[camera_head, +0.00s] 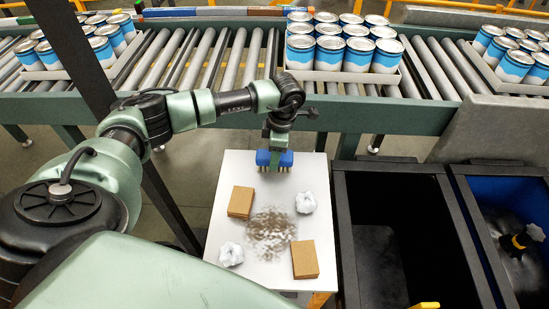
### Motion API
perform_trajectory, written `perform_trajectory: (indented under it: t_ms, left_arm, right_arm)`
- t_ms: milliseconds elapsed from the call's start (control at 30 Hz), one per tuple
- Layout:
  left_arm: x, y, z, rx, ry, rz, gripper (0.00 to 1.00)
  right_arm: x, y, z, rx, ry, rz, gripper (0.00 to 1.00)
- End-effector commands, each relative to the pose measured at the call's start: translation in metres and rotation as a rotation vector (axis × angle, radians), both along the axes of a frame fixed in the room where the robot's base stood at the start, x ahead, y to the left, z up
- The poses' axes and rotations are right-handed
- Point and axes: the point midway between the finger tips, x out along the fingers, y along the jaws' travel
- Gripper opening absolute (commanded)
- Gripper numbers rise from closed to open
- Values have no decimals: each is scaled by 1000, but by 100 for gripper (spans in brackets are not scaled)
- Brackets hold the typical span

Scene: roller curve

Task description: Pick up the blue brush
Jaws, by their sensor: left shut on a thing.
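The blue brush (284,160) is at the far end of the white table, with its bristles pointing down. My left gripper (278,145) is above the brush and shut on it. I cannot tell whether the bristles touch the table. The left arm reaches in from the left and bends down over the brush. My right gripper is not in view.
The white table (285,215) holds two brown boxes (241,202) (305,259), two crumpled white balls (306,202) (231,254) and a patch of brown debris (270,234). A roller conveyor (245,65) with trays of cans runs behind. Dark bins (385,235) stand right.

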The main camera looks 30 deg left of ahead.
Motion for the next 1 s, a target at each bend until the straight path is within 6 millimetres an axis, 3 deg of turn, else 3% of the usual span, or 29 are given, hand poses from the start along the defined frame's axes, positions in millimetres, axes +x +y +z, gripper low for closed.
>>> perform_trajectory:
  t_ms: [167,367,800,1000]
  left_arm:
    - [1,0,5,-1,-3,0,1]
    - [1,1,29,0,-4,0,1]
    - [1,0,148,1,-7,0,1]
    - [1,0,186,0,-4,1,1]
  right_arm:
    - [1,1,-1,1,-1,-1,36]
    - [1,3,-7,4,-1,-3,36]
    - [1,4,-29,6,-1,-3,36]
    - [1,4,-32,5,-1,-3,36]
